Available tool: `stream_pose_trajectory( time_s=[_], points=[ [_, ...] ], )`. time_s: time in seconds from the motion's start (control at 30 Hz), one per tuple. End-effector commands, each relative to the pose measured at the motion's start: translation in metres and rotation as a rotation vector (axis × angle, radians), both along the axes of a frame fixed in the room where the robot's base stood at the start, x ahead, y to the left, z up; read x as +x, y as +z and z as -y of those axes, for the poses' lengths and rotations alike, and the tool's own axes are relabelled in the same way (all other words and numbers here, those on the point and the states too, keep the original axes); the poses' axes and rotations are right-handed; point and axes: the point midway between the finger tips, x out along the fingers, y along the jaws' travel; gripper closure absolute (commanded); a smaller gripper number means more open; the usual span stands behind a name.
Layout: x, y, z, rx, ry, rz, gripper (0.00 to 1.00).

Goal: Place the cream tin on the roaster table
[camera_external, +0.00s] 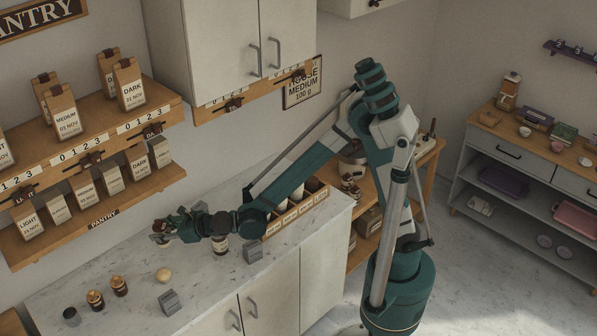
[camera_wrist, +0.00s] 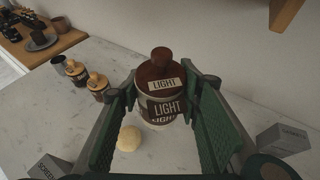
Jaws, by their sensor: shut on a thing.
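The cream-coloured tin (camera_wrist: 158,105) has a brown lid with a knob and "LIGHT" labels. In the wrist view it sits upright between the two green fingers of my gripper (camera_wrist: 160,105), which is shut on it. In the external view my gripper (camera_external: 163,236) is over the back part of the marble counter (camera_external: 215,285); the tin is hard to make out there. The wooden table (camera_external: 427,152) with a metal roaster (camera_external: 355,152) stands beyond the counter's right end, partly hidden by my arm.
A pale ball (camera_external: 163,275), a grey block (camera_external: 169,302), another grey block (camera_external: 253,251) and small lidded jars (camera_external: 119,286) stand on the counter. Pantry shelves (camera_external: 150,185) overhang the back; a bin rack (camera_external: 300,212) stands at right.

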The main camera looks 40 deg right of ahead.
Motion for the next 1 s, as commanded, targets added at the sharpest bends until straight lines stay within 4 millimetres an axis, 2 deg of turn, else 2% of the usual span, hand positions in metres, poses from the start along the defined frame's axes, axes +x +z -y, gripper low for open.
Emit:
stream_pose_trajectory(
  time_s=[0.5, 1.0],
  points=[
    [0.002, -0.044, 0.002, 0.0, -0.002, 0.0, 0.85],
    [0.002, -0.05, 0.002, 0.0, -0.003, 0.0, 0.85]
  ],
)
